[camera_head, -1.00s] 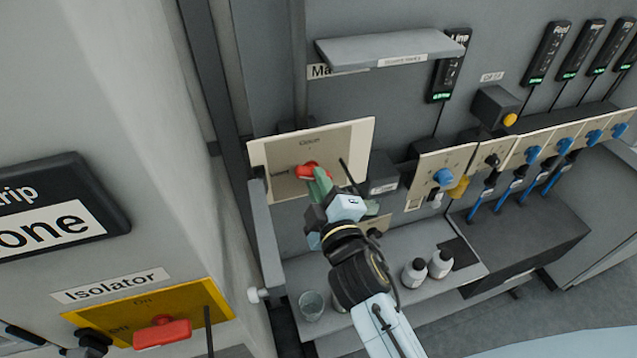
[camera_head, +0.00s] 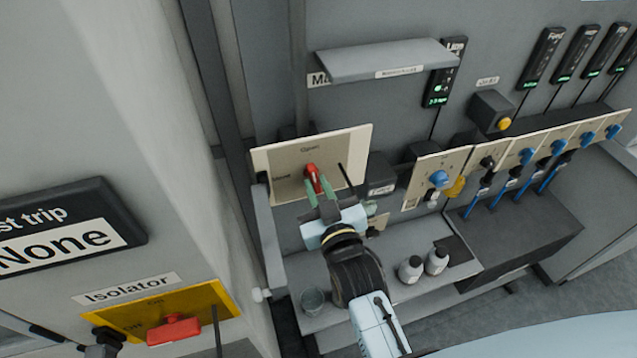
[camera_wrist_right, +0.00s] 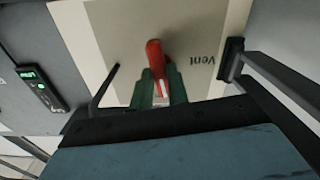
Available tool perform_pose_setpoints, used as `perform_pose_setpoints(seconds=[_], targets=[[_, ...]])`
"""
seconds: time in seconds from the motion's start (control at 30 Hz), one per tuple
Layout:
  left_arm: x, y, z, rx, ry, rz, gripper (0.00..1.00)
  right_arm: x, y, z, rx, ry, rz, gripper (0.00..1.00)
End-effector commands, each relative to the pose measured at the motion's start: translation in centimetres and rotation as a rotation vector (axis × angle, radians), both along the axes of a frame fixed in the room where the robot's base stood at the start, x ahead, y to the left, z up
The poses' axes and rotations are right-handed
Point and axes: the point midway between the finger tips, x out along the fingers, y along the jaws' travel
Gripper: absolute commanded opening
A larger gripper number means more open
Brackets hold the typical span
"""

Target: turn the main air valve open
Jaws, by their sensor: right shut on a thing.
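The main air valve has a red handle (camera_head: 312,177) on a beige plate (camera_head: 352,140) marked "Open" at the top and a word at the left that is hard to read in the head view. The handle now points up toward the "Open" mark, tilted slightly. My right gripper (camera_head: 319,190) is shut on the red handle with its green fingers. In the right wrist view the red handle (camera_wrist_right: 154,55) stands between the green fingers of my gripper (camera_wrist_right: 160,88), and the plate (camera_wrist_right: 115,30) shows the word "Vent". My left gripper is not in view.
A grey shelf (camera_head: 385,58) juts out above the plate. Blue-knobbed plates (camera_head: 439,179) line the right. A yellow isolator panel (camera_head: 205,300) with a red handle (camera_head: 174,330) is at lower left.

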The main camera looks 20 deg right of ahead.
Motion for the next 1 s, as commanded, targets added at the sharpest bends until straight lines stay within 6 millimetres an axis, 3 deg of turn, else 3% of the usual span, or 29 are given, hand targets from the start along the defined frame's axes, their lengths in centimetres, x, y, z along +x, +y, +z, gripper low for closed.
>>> perform_pose_setpoints(seconds=[0.4, 0.9, 0.93, 1.0], targets=[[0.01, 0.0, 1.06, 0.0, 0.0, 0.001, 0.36, -0.01, 0.0, -0.02, 0.166, 0.007, 0.0, 0.0], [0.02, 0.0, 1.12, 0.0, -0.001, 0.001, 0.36, 0.0, 0.01, -0.06, 0.185, 0.007, 0.0, 0.0], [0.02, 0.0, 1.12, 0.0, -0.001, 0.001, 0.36, -0.01, 0.01, -0.06, 0.185, 0.007, 0.0, 0.18], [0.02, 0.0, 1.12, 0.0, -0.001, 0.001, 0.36, -0.01, 0.01, -0.06, 0.185, 0.007, 0.0, 0.27]])
